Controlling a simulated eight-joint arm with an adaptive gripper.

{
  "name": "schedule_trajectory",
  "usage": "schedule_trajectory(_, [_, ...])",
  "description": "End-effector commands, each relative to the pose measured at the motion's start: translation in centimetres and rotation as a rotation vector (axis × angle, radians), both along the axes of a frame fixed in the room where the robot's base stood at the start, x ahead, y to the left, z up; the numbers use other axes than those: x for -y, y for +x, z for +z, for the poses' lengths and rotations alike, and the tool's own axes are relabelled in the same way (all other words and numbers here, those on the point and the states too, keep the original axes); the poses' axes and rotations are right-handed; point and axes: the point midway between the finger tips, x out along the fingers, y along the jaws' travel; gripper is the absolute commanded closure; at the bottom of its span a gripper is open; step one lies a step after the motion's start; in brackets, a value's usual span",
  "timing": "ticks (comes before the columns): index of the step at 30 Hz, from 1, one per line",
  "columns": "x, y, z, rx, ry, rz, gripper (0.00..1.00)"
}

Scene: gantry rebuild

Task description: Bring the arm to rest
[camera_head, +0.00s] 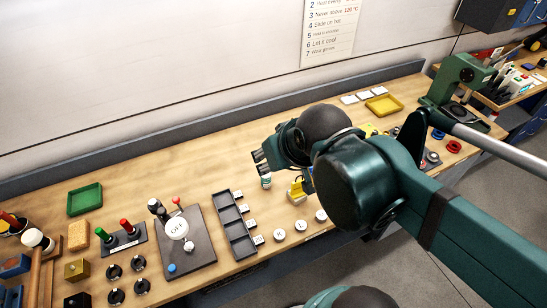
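My gripper (262,162) hangs above the middle of the workbench (130,187), at the end of my dark green arm. Its dark fingers point left and down. At this size I cannot tell whether they are apart or together. A small white and green item (266,181) shows just below the fingers. I cannot tell whether it touches them. A yellow object (296,192) is partly hidden behind my gripper and arm.
A dark tray with compartments (236,226), a control panel with an OFF disc (177,228) and round white pieces (279,235) stand near the front. A green tray (85,199) is left, a yellow tray (384,105) and green press (458,80) right.

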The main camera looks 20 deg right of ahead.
Motion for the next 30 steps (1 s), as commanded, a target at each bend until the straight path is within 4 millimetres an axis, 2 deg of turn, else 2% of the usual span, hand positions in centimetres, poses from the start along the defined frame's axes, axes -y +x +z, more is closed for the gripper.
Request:
schedule_trajectory(8, [0.0, 0.0, -0.9, 0.0, -0.001, 0.001, 0.61])
schedule_trajectory(22, [0.0, 0.0, -6.3, -0.001, -0.001, 0.002, 0.61])
schedule_trajectory(30, [0.0, 0.0, -7.0, 0.0, -0.001, 0.002, 0.61])
